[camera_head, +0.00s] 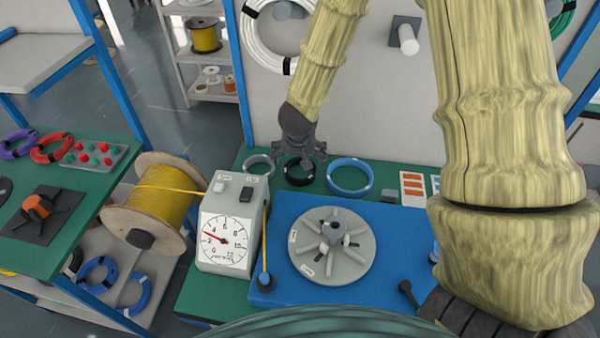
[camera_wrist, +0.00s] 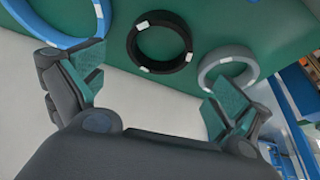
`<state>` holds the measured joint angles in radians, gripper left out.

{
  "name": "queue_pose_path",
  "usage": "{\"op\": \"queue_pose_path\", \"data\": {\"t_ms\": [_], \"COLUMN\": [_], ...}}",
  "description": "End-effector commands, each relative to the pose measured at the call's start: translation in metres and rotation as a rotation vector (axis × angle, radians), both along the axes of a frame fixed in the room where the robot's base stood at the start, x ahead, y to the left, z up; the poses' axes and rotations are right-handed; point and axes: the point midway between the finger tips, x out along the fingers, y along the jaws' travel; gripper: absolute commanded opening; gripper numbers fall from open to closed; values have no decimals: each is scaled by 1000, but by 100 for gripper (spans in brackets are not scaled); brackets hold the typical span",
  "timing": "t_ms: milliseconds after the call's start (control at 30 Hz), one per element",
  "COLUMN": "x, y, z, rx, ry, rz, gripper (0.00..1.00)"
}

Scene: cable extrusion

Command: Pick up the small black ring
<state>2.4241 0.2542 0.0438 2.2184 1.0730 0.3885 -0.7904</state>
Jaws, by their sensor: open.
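The small black ring (camera_head: 299,180) lies on the green table top at the back, between a grey ring (camera_head: 259,166) and a blue ring (camera_head: 350,191). It has white tape marks. In the head view my gripper (camera_head: 301,155) is above the black ring and hides part of it. In the wrist view the black ring (camera_wrist: 160,43) lies flat beyond the fingers, with the blue ring (camera_wrist: 50,22) at left and the grey ring (camera_wrist: 227,66) at right. My gripper (camera_wrist: 158,95) is open, with nothing between its fingers.
A gauge box (camera_head: 228,222) and a blue plate with a round grey disc (camera_head: 332,244) stand in front of the rings. A yellow cable spool (camera_head: 150,208) is at left. A white panel (camera_head: 372,110) rises behind the table.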

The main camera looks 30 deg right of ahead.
Motion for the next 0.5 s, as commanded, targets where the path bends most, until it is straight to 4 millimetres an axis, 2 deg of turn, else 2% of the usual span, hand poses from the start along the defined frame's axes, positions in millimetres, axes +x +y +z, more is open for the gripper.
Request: {"op": "queue_pose_path", "data": {"t_ms": [200, 500], "x": [8, 11], "y": [-4, -7], "z": [-22, -33], "rx": [1, 2], "ry": [0, 0], "rz": [0, -1], "gripper": [100, 100]}}
